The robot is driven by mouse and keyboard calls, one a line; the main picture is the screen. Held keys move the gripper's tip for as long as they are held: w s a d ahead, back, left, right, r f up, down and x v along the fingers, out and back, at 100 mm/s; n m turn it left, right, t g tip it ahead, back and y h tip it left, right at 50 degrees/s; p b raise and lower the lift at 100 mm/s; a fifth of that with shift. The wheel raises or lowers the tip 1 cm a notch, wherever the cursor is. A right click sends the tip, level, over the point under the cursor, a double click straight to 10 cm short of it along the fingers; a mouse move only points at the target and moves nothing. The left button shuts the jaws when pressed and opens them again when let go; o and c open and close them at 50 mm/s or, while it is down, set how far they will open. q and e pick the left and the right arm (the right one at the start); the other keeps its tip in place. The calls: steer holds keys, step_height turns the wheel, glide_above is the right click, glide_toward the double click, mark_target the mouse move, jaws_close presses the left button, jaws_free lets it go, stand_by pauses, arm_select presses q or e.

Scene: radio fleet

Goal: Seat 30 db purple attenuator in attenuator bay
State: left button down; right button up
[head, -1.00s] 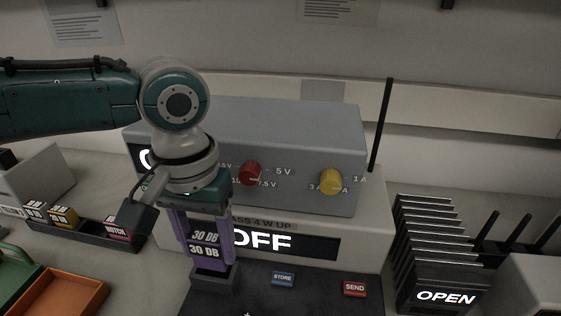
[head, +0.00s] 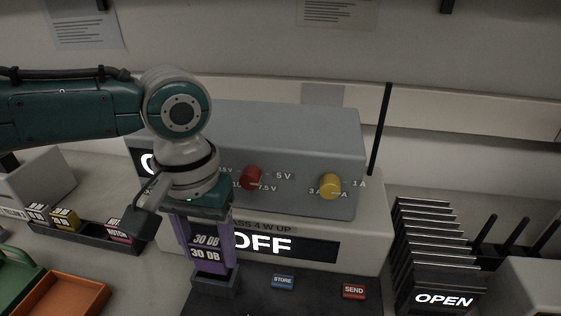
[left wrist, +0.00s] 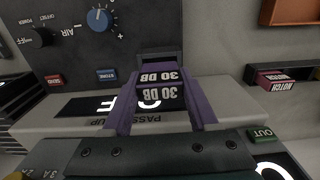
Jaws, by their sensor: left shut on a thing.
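The purple 30 dB attenuator (head: 205,247) is upright, with white 30 DB labels on its face. It also shows in the left wrist view (left wrist: 160,87). My left gripper (head: 205,240) points down and is shut on the attenuator, a finger on each side. The dark attenuator bay (head: 217,284) is directly below, and the attenuator's lower end meets its top. It also shows in the left wrist view (left wrist: 160,58). I cannot tell how deep the attenuator sits in it. My right gripper is not in view.
A grey supply with a red knob (head: 251,177) and a yellow knob (head: 330,186) stands behind. A display reading OFF (head: 310,248) is close beside the gripper. STORE (head: 283,281) and SEND (head: 353,290) buttons are to the right. A dark rack (head: 88,236) holds other modules at left.

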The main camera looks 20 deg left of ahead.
mark_target(206, 240)
arm_select(q)
steer(key=shift+f+b, duration=0.85)
steer(key=shift+f, duration=0.6)
steer(key=shift+c, duration=0.5)
jaws_free()
steer(key=shift+r, duration=0.1)
step_height(206, 240, up, 10)
steer(key=shift+f+p, duration=0.1)
steer(key=shift+p, duration=1.05)
